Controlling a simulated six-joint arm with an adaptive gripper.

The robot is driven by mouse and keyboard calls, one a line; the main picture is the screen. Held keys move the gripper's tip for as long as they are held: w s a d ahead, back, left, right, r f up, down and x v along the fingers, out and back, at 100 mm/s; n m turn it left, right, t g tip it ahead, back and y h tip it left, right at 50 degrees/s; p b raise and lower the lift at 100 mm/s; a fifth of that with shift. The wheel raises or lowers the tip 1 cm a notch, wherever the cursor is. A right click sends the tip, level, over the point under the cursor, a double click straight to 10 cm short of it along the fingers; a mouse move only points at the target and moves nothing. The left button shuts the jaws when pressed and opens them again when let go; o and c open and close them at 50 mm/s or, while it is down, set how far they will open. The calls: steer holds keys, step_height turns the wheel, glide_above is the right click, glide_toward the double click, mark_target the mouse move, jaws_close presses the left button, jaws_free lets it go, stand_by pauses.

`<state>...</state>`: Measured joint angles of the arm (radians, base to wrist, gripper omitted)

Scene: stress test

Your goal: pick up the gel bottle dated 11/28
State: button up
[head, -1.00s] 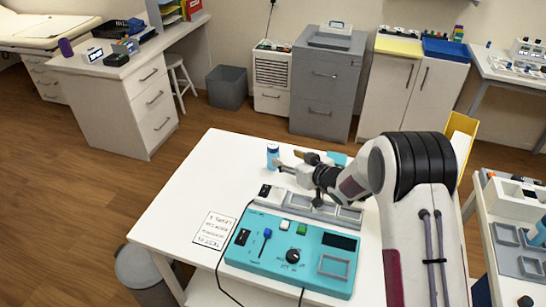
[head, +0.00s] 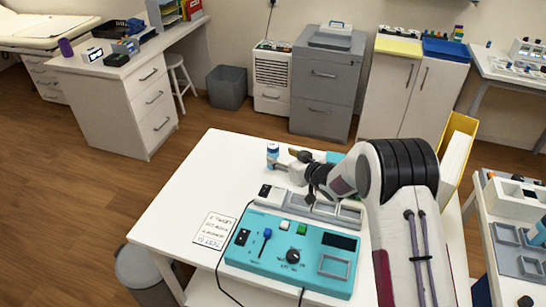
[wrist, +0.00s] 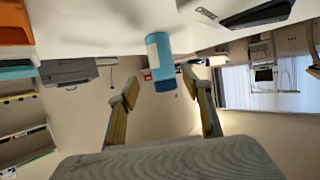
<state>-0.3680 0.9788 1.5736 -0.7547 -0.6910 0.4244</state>
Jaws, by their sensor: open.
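A small bottle with a blue cap and a pale label (head: 272,155) stands upright on the white table, near its far edge. My gripper (head: 283,160) is beside it, close on its right side in the head view. In the wrist view the bottle (wrist: 161,62) appears upside down, with its blue end between and just beyond the two open fingers of my gripper (wrist: 163,88). The gripper is open and no finger visibly grips the bottle. The date on the label is too small to read.
A teal control panel (head: 290,250) with knobs, buttons and a slider lies on the white table (head: 185,205). A printed sheet (head: 214,230) lies left of it. A grey tray strip (head: 325,209) is behind the panel, under my arm. The table's left side is clear.

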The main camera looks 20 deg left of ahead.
mark_target(276, 156)
steer(key=shift+w+a+f, duration=0.25)
steer(key=shift+a+f, duration=0.1)
steer(key=shift+a, duration=0.2)
steer(key=shift+w+a+f, duration=0.25)
steer(key=shift+a+f, duration=0.05)
steer(key=shift+a, duration=0.2)
steer(key=shift+x, duration=0.9)
steer(key=shift+r, duration=0.1)
steer(key=c, duration=1.3)
